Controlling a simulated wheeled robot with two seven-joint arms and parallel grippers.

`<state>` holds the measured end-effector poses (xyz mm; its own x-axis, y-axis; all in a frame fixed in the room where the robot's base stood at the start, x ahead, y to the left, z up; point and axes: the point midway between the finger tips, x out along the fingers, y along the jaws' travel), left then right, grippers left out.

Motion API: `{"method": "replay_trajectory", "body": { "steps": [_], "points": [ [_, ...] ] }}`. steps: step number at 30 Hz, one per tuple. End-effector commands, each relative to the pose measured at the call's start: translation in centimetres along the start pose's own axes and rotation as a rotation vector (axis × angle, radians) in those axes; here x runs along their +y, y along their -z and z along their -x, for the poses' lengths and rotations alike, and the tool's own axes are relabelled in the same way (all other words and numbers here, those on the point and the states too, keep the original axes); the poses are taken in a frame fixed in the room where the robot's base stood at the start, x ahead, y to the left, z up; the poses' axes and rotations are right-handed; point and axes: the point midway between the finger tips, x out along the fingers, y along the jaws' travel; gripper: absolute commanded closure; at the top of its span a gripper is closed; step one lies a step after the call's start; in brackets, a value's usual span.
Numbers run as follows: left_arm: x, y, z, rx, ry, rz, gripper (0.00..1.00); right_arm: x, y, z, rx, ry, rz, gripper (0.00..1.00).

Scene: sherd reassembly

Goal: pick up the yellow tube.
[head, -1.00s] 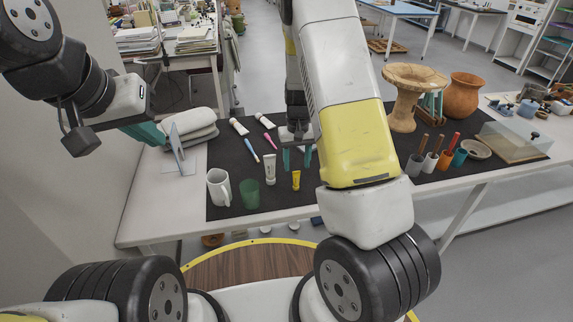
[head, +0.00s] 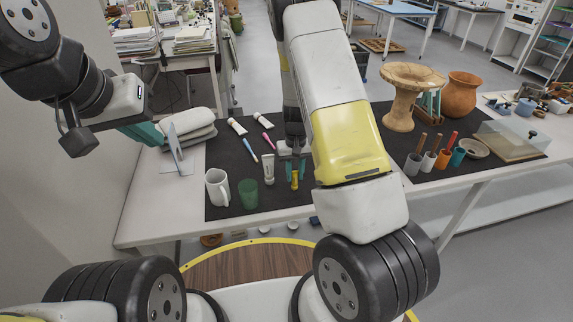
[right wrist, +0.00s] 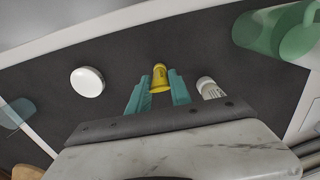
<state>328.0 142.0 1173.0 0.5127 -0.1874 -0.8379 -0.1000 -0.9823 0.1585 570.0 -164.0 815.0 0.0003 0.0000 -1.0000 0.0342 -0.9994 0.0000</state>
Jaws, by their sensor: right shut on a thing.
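The small yellow tube (head: 294,180) stands near the front of the black mat (head: 228,153). My right gripper (head: 295,174) is around it, with its teal fingers on either side. In the right wrist view the yellow tube (right wrist: 160,76) sits between the two teal fingertips (right wrist: 159,90), which are shut on it. I cannot tell whether the tube is off the mat. My left gripper (head: 143,134) hangs at the left, above the table near the folded cloths; its fingers overlap from here, so its opening is unclear.
A white-and-grey tube (head: 268,168) stands just left of the yellow one. A green cup (head: 248,193) and a white mug (head: 217,187) stand further left. Tool pots (head: 430,162) and a wooden stand (head: 404,96) are at the right. A round white lid (right wrist: 87,82) shows in the right wrist view.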

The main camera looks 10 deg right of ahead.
Motion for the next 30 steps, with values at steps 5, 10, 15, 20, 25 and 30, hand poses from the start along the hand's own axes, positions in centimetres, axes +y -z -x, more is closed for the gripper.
{"method": "replay_trajectory", "body": {
  "steps": [5, 10, 15, 20, 25, 30],
  "points": [
    [0.0, 0.0, 0.0, 0.000, 0.000, 0.000, 1.00, 0.0, 0.0, 0.0, 0.000, 0.000, 0.000, 1.00],
    [0.0, 0.0, 0.0, 0.000, 0.000, 0.000, 1.00, 0.0, 0.1, 0.7, 0.002, 0.000, -0.001, 1.00],
    [0.0, 0.0, 0.0, 0.000, 0.000, 0.000, 1.00, 0.0, 0.1, 2.4, 0.004, 0.001, 0.000, 1.00],
    [0.0, 0.0, 0.0, 0.000, 0.000, 0.000, 1.00, -0.8, -1.5, 3.7, -0.002, 0.001, 0.002, 1.00],
    [0.0, 0.0, 0.0, 0.000, 0.000, 0.000, 1.00, -2.5, -5.1, 4.1, -0.002, 0.001, 0.003, 1.00],
    [0.0, 0.0, 0.0, 0.000, 0.000, 0.000, 1.00, -4.6, -9.2, 4.5, -0.002, 0.001, 0.003, 1.00]
  ]
}}
